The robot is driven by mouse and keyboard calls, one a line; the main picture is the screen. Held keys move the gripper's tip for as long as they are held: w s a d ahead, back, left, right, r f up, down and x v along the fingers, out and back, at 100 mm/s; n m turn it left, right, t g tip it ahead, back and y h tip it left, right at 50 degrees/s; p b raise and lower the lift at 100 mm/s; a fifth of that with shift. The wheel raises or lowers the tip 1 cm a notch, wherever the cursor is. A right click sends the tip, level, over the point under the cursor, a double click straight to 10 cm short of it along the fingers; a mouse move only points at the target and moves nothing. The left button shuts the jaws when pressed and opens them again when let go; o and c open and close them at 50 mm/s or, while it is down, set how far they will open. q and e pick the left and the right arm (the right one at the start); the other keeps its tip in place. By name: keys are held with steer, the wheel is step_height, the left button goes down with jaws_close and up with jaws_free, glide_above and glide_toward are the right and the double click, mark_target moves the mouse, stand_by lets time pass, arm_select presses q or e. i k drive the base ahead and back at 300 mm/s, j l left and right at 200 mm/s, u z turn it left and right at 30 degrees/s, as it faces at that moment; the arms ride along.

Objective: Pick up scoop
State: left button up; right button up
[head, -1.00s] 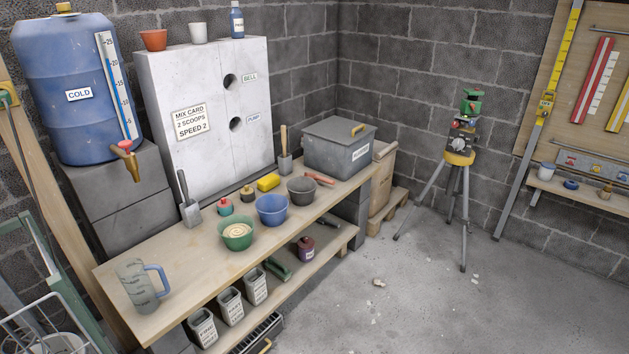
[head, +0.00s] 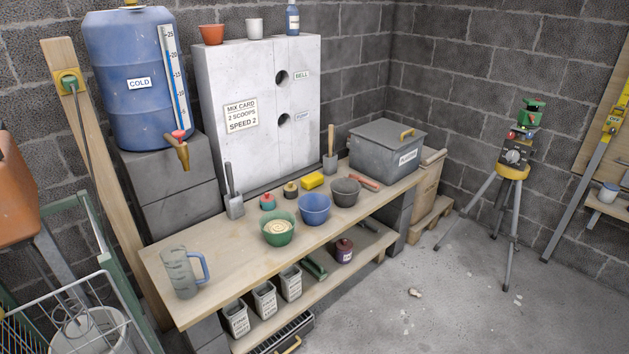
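Two upright tools with grey metal lower ends stand at the back of the wooden bench (head: 215,259). One, with a dark handle (head: 233,198), is left of the small red-topped pot. The other, with a wooden handle (head: 330,152), stands by the grey lidded box. Either could be the scoop; I cannot tell for certain which. Neither of my grippers shows in the view.
A tripod (head: 513,172) stands right. The floor between is mostly clear.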

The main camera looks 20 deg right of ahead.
mark_target(360, 179)
steer(key=i+l+u, duration=0.15)
steer(key=l+u, duration=0.15)
steer(key=i+l+u, duration=0.1)
steer(key=l+u, duration=0.2)
steer(key=l, duration=0.2)
steer(key=l+u, duration=0.3)
steer(key=i+l, duration=0.05)
steer(key=l, duration=0.05)
